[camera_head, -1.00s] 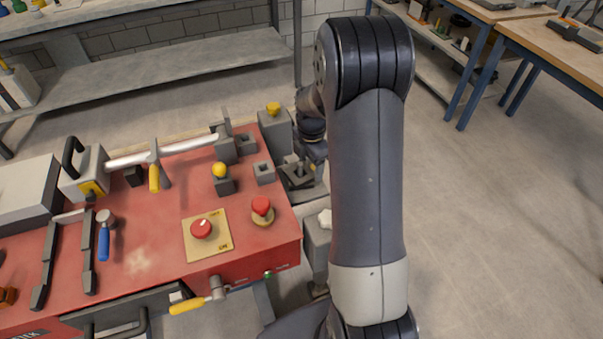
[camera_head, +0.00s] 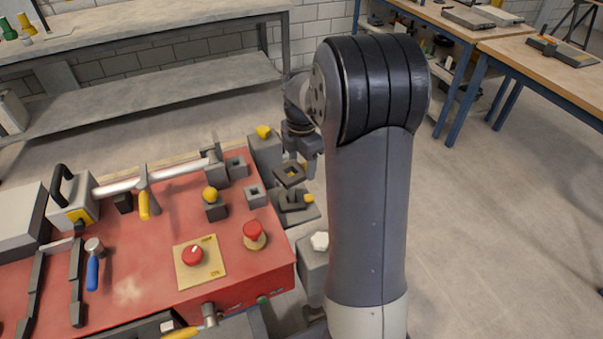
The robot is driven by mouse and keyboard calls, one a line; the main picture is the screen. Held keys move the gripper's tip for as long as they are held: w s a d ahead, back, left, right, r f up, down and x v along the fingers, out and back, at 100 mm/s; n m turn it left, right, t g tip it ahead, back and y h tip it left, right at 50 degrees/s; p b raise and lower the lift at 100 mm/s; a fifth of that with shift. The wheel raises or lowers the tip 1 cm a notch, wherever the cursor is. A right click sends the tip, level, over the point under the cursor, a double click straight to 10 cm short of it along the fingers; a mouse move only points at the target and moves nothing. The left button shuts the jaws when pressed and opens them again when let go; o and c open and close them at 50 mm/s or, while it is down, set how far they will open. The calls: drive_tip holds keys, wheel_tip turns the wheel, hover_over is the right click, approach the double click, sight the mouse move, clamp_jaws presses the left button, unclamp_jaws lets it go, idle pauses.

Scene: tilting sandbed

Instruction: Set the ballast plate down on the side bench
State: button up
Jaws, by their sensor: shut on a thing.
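The ballast plate (camera_head: 289,176) is a dark square plate with an opening in its middle. My gripper (camera_head: 304,171) is shut on its right side and holds it, slightly tilted, above a similar dark plate. That lower plate (camera_head: 288,199) lies on a grey base at the right end of the red machine, with a small yellow-topped part beside it. My arm hides part of the area to the right. Wood-topped benches (camera_head: 557,72) with blue legs stand at the right; a grey bench (camera_head: 158,30) stands along the back left. I cannot tell which is the side bench.
The red machine (camera_head: 140,262) fills the lower left, with a red button (camera_head: 193,255), a red knob (camera_head: 253,232) and a yellow ball knob (camera_head: 210,194). The floor (camera_head: 500,240) at right is clear.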

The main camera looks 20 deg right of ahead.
sight(302, 166)
drive_tip(key=shift+r+p, duration=2.85)
drive_tip(key=shift+r, duration=0.8)
